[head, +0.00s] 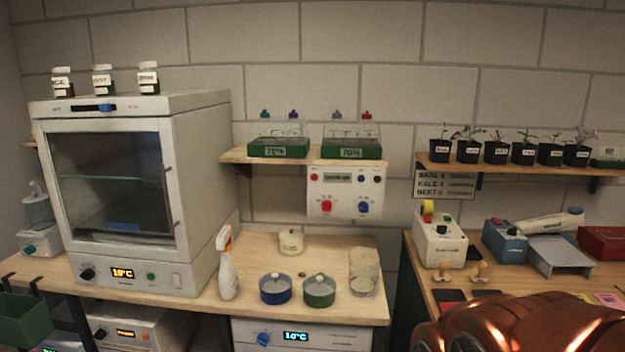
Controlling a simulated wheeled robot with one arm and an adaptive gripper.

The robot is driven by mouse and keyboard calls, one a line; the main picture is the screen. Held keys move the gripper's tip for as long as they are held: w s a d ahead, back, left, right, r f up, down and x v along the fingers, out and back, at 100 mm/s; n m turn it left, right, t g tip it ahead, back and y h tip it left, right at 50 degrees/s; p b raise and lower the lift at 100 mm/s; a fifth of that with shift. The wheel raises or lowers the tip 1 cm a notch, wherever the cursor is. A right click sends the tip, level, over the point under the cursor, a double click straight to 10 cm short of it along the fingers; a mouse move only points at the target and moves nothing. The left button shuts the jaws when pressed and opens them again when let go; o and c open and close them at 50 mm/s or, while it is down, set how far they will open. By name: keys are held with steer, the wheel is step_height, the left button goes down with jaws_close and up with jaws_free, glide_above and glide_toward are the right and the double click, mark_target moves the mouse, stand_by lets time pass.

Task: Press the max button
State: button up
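No label reading "max" is legible in the head view, so I cannot tell which button it is. A white wall control box (346,181) under the small shelf has a display, a red knob (327,207), a blue knob (363,207) and small buttons above. A white box (438,240) on the right bench has small coloured buttons on its top. The large glass-door cabinet (125,190) has a dark knob, a lit display and a green button (151,277) on its lower panel. Part of my copper-coloured arm shows at the bottom right; my gripper's fingers are not visible.
The middle bench (325,250) holds a spray bottle (228,267), a blue pot (275,290), a green pot (319,292) and a clear jar (363,272). Potted seedlings stand on the right shelf (450,166). A gap separates the middle and right benches.

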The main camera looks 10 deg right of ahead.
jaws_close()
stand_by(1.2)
